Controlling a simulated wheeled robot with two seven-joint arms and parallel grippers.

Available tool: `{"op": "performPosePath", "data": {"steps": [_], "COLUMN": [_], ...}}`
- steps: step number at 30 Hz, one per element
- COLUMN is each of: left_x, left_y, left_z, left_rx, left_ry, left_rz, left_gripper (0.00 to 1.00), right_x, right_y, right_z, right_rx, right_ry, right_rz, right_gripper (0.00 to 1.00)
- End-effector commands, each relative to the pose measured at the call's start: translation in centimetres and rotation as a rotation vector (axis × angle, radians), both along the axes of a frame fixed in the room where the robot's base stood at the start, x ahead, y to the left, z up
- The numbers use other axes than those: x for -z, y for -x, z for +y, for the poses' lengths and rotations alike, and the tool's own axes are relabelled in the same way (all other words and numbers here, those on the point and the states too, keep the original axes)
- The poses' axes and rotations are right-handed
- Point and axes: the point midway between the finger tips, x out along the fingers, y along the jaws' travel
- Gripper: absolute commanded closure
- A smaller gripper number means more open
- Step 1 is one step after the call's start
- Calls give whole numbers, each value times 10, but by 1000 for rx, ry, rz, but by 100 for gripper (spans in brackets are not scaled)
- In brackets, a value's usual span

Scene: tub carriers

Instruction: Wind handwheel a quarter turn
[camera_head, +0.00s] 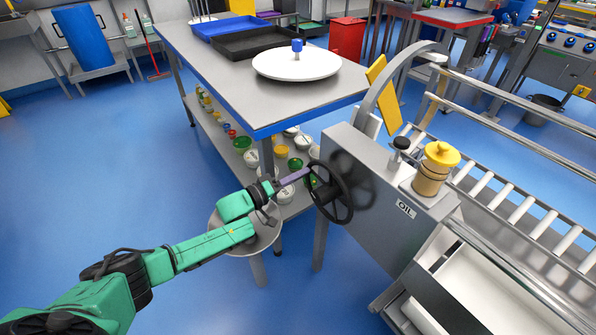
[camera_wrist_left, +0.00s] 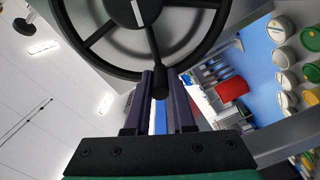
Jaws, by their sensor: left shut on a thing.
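The black spoked handwheel (camera_head: 327,194) is on the left side of a grey metal machine housing. In the left wrist view its hub (camera_wrist_left: 133,12) with a white mark, its spokes and part of its rim fill the top. A black crank handle (camera_wrist_left: 159,84) sticks out from the wheel. My left gripper (camera_head: 302,174), with purple fingers, reaches the wheel's upper left edge. In the left wrist view the fingers (camera_wrist_left: 162,88) are shut on the handle, one on each side. My right gripper is not in view.
The housing (camera_head: 375,200) carries a yellow-topped oil cup (camera_head: 436,170) and adjoins a roller conveyor (camera_head: 520,215). A round stool (camera_head: 257,236) stands below my left forearm. A steel table (camera_head: 215,62) with trays and a white turntable (camera_head: 296,66) is behind. Blue floor at left is open.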

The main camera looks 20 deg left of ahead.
Motion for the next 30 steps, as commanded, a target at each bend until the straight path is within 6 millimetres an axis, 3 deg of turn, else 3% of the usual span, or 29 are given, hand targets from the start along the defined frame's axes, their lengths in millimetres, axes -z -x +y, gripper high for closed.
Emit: {"op": "performPosePath", "data": {"steps": [9,28,29,30], "left_x": [19,24,24,24], "left_y": [1,3,3,3], "left_z": [1,-1,-2,-2], "left_rx": [-5,-1,0,-1], "left_ry": [64,59,59,60], "left_rz": [62,63,63,62], "left_gripper": [100,100,70,55], "right_x": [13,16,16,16], "right_y": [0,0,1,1], "right_z": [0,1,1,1], "right_rx": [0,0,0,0], "right_ry": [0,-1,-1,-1], "right_rz": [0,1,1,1], "right_gripper": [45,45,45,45]}}
